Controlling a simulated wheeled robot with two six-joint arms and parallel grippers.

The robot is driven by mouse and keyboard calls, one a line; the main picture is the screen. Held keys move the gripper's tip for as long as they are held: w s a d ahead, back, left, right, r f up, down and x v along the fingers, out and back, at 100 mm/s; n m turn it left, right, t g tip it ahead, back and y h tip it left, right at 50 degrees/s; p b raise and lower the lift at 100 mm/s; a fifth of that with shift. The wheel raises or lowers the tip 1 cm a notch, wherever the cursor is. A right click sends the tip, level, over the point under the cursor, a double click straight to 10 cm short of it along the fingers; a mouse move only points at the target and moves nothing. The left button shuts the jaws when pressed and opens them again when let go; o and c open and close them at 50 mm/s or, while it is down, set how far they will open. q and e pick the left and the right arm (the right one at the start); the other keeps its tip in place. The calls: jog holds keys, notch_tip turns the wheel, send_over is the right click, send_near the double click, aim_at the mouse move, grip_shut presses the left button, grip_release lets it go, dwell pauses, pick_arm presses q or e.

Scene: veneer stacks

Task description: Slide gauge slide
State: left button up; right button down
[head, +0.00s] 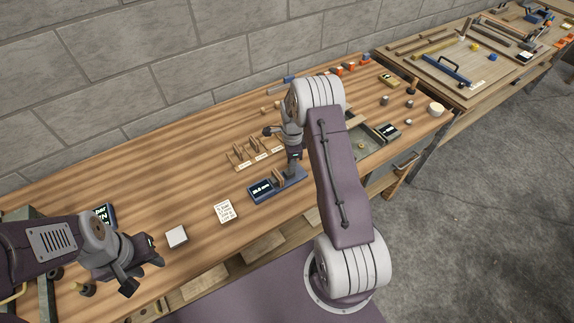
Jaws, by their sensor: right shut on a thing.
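The slide gauge (262,192) is a dark blue device with a lit display. It lies on the wooden bench, with a low blue bed reaching to the right. A small brown upright piece (278,178) stands beside the display. My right gripper (294,171) points down at the right part of the gauge and is shut on what appears to be its slide. The fingers hide most of that part. My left gripper (147,266) is at the lower left, over the bench front, away from the gauge. Its finger gap is unclear.
A white card with writing (225,211) and a pale square block (176,236) lie left of the gauge. Wooden racks (258,150) stand behind it. A grey-green tray (370,142) is to the right, partly behind my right arm. The bench's back left is clear.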

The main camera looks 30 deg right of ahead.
jog(key=shift+w+d+r, duration=0.1)
jog(key=shift+w+d, duration=0.1)
jog(key=shift+d, duration=0.3)
jog(key=shift+a+r, duration=0.1)
jog(key=c, duration=1.5)
grip_release()
jog(key=shift+c, duration=0.2)
jog(key=shift+o, duration=1.4)
jog(key=shift+s, duration=0.1)
jog(key=shift+r, duration=0.15)
notch_tip(320, 180, up, 9)
jog(key=b, duration=0.1)
jog(key=shift+f+b, duration=0.2)
jog(key=shift+b, duration=0.2)
